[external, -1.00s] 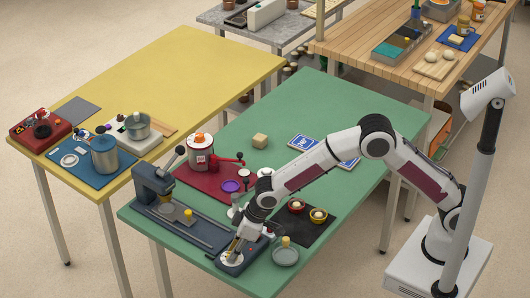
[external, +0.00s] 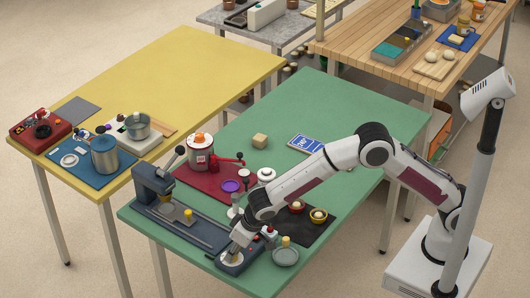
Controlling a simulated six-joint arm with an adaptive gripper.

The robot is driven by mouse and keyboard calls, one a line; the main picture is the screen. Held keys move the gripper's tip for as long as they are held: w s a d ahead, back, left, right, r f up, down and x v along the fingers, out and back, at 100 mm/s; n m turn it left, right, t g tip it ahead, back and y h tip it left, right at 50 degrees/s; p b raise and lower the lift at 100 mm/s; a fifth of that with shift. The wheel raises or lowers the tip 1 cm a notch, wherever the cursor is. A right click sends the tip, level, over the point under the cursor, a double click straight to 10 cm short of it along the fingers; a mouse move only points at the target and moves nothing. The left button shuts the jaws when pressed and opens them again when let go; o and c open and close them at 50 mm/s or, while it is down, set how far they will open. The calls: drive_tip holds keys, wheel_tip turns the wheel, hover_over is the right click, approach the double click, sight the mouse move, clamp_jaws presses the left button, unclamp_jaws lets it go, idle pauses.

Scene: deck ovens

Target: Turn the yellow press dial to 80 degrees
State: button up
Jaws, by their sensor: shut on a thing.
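A dark control box (external: 246,262) with a pale round dial plate (external: 226,257) sits at the front edge of the green table. My gripper (external: 234,252) points down at this plate and is shut on the dial there. The fingers and wrist hide the dial itself, so its colour and angle cannot be read. A dark blue-grey press (external: 150,187) stands left of the box, with a long base that carries a small yellow cylinder (external: 188,214).
A grey dish (external: 285,257) with a yellow-topped piece stands close right of the box. A black mat (external: 313,232) with two small bowls lies behind it. The table's back left is clear.

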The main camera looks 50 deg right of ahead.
drive_tip(key=shift+a+m+h, duration=0.1)
drive_tip(key=shift+m+h, duration=0.6)
drive_tip(key=shift+m, duration=1.1)
drive_tip(key=o, duration=1.1)
drive_tip(key=shift+f, duration=0.1)
drive_tip(key=v, duration=0.7)
drive_tip(key=shift+r, duration=0.35)
drive_tip(key=shift+a, duration=0.1)
